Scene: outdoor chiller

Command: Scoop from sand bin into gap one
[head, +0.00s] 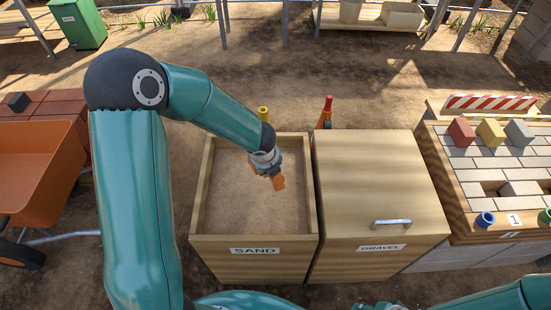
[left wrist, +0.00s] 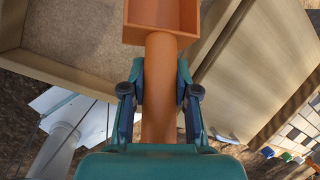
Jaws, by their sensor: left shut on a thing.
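My left gripper (head: 268,163) is shut on the handle of an orange scoop (head: 278,182), above the right part of the open sand bin (head: 225,262). In the left wrist view my gripper's fingers (left wrist: 160,92) clasp the round handle, and the scoop's tray (left wrist: 160,14) shows bare orange inside where visible. Sand (head: 235,200) fills the bin, with a fairly flat surface. At the right, a paved bench (head: 470,172) has dark recesses between its blocks. One recess (head: 492,187) lies behind a "1" label (head: 513,219). My right gripper is not clearly in view.
A closed gravel bin (head: 375,180) with a handle stands between the sand bin and bench. An orange wheelbarrow (head: 35,175) is at the left.

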